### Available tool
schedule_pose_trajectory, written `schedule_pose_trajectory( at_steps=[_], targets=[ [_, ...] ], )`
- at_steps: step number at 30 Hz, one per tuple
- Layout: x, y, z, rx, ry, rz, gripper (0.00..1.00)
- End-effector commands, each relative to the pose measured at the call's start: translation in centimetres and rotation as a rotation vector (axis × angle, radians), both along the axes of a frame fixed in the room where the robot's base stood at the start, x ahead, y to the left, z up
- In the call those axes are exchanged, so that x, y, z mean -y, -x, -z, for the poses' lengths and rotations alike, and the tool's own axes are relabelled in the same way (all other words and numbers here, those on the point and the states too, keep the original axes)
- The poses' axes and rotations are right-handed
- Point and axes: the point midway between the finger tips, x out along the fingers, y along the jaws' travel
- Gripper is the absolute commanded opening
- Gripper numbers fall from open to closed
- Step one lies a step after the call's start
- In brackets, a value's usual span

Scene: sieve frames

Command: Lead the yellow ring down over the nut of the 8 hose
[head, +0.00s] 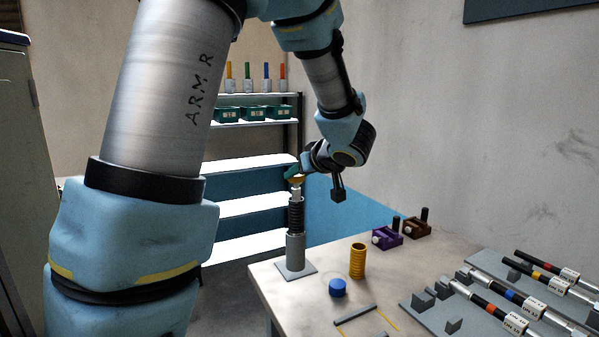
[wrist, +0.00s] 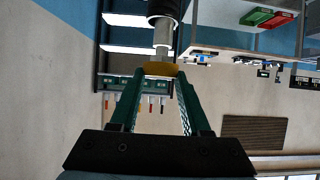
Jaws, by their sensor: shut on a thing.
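The hose (head: 296,215) stands upright in a grey stand (head: 295,249) near the table's left edge, with its bright metal nut end (head: 296,190) on top. My gripper (head: 294,174) is shut on the yellow ring (head: 298,179), right at the top of the nut. In the wrist view the picture is upside down: the ring (wrist: 160,69) sits between the green fingertips (wrist: 159,77), and the metal nut (wrist: 163,35) runs up from it to the black hose (wrist: 164,8). Ring and nut look roughly in line. I cannot tell whether the ring is around the nut's end or just above it.
A stack of yellow rings (head: 357,261) and a blue cap (head: 337,288) stand right of the stand. Purple (head: 386,238) and brown (head: 417,229) fixtures are farther back. Several labelled hoses lie on grey racks (head: 437,312) at the right. Shelves (head: 250,164) stand behind.

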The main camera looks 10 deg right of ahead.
Motion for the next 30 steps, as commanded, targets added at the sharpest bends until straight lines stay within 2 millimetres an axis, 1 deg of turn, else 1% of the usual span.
schedule_pose_trajectory(
  at_steps=[7, 16, 17, 25, 26, 30],
  targets=[
    [0.00, 0.00, 0.80, -0.001, -0.002, 0.001, 0.00],
    [0.00, 0.01, 0.85, 0.000, -0.001, 0.000, 0.00],
    [0.00, 0.00, 0.84, 0.000, -0.001, 0.000, 0.49],
    [0.00, 0.00, 0.84, 0.000, 0.000, 0.000, 0.79],
    [0.00, 0.00, 0.84, 0.000, 0.000, 0.000, 0.82],
    [0.00, 0.00, 0.83, 0.000, 0.000, 0.000, 0.82]
  ],
)
